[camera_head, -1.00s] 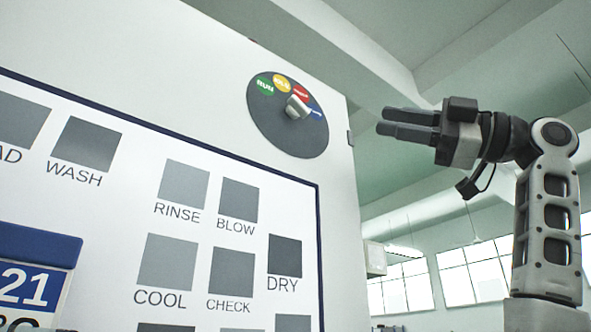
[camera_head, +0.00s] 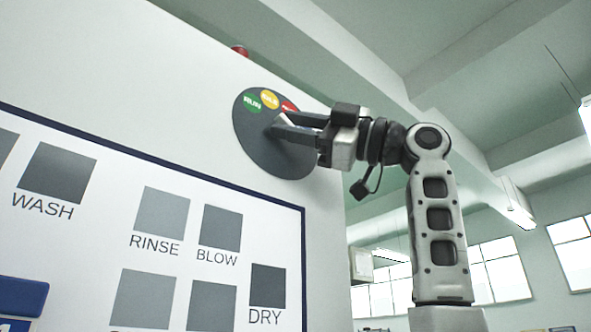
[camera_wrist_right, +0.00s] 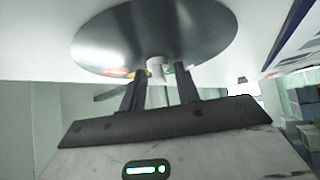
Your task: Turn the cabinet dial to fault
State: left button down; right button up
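The round dark dial (camera_head: 250,138) is on the white cabinet face in the head view. Its green RUN label (camera_head: 252,103) and yellow label (camera_head: 270,99) show; a red label (camera_head: 289,106) is partly covered by my gripper. The blue label seen earlier is hidden. My right gripper (camera_head: 276,128) is at the dial, fingers pointing at its centre. In the right wrist view the pale knob (camera_wrist_right: 155,66) is between the two dark fingers (camera_wrist_right: 159,71), with a gap visible on each side. The knob's pointing direction is mostly hidden now. My left gripper is out of view.
The cabinet panel (camera_head: 110,150) with grey squares labelled WASH, RINSE, BLOW and DRY lies below and left of the dial. A red lamp (camera_head: 240,50) sits on the cabinet's top edge. Open room with windows (camera_head: 495,272) lies to the right.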

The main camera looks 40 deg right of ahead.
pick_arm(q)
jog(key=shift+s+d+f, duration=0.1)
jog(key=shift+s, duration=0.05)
pick_arm(e)
jog(key=c, duration=0.7)
